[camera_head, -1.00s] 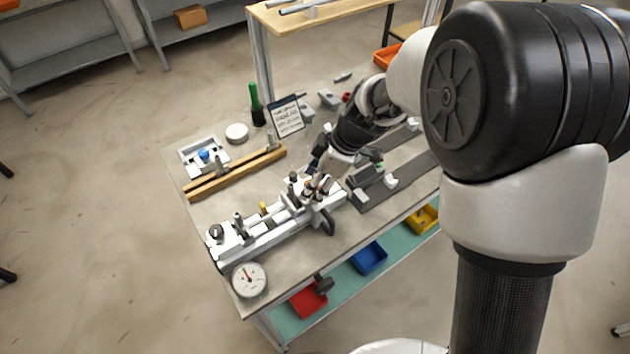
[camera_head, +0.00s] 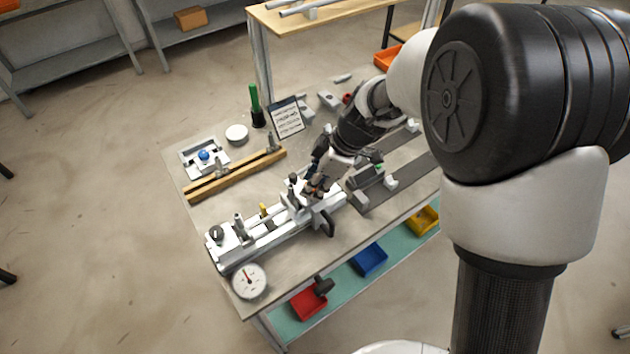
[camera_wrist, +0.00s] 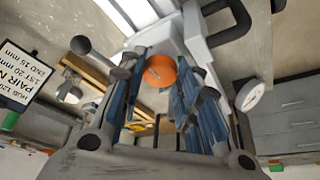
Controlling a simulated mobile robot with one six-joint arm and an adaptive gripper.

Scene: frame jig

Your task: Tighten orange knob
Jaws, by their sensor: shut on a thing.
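The orange knob (camera_wrist: 159,71) is in the middle of the wrist view, on the white frame jig (camera_wrist: 196,35). My gripper (camera_wrist: 160,82) has one blue-padded finger on each side of the knob and is shut on it. In the head view my gripper (camera_head: 314,190) reaches down to the right part of the long white jig (camera_head: 262,241). There the fingers mostly hide the knob. A black handle (camera_head: 323,222) sits on the jig's front side, just beside my gripper.
A round dial gauge (camera_head: 249,281) lies at the table's front left corner. Wooden bars (camera_head: 236,175) lie behind the jig, with a sign (camera_head: 287,119) and a green-topped black holder (camera_head: 256,108) farther back. A grey block (camera_head: 366,175) stands close right of my gripper.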

